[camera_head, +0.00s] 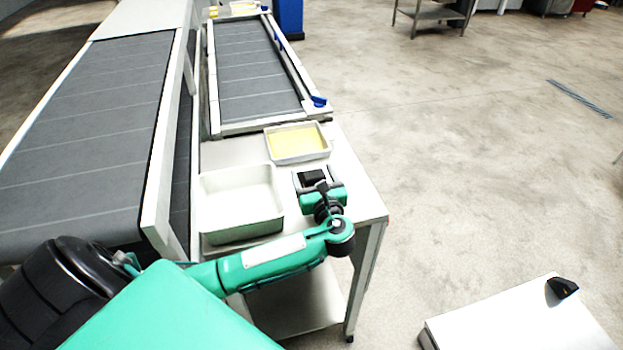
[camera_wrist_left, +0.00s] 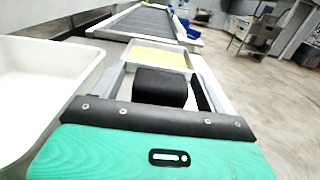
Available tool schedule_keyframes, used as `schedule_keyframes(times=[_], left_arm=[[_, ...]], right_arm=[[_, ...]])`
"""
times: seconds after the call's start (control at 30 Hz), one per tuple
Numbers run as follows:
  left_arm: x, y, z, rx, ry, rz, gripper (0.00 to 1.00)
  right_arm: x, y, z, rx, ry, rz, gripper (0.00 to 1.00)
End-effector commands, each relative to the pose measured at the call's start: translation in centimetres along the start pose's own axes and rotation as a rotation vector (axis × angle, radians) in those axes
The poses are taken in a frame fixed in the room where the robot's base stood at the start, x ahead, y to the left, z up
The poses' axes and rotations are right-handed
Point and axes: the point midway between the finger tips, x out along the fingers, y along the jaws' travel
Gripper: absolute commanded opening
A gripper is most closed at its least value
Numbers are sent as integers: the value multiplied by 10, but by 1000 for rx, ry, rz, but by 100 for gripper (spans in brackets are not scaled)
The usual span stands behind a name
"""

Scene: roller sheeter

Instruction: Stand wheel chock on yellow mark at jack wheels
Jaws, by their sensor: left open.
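My left gripper (camera_head: 313,174) is open over the right part of the light table, pointing away from me. A dark block (camera_head: 315,178) shows between its fingers. In the left wrist view the block (camera_wrist_left: 160,88) is black with rounded edges, and gaps show beside it. I cannot tell if it is the wheel chock or whether it touches the table. A small black wedge-like piece (camera_head: 563,287) lies on a white surface at the lower right; it may be a chock. No jack wheels or yellow floor mark can be made out. My right gripper is not in view.
A deep white bin (camera_head: 240,232) stands left of my gripper. A shallow tray with a yellow bottom (camera_head: 298,142) is just beyond it. Grey conveyor belts (camera_head: 250,68) run away at the left and back. The white platform (camera_head: 510,325) stands lower right. The floor between is clear.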

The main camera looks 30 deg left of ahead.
Motion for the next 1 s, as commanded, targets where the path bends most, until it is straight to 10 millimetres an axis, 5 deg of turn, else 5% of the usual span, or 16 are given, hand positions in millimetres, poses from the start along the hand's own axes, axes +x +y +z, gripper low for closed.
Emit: schedule_keyframes(times=[0.13, 0.4, 0.77, 1.0], left_arm=[[18, 0, 2, 2, -1, 1, 75], [21, 0, -1, 1, 1, 0, 75], [21, 0, 0, 0, -1, 0, 6], [22, 0, 1, 0, -1, 0, 6]], right_arm=[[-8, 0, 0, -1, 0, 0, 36], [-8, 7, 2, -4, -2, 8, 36], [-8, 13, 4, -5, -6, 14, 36], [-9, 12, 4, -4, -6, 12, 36]])
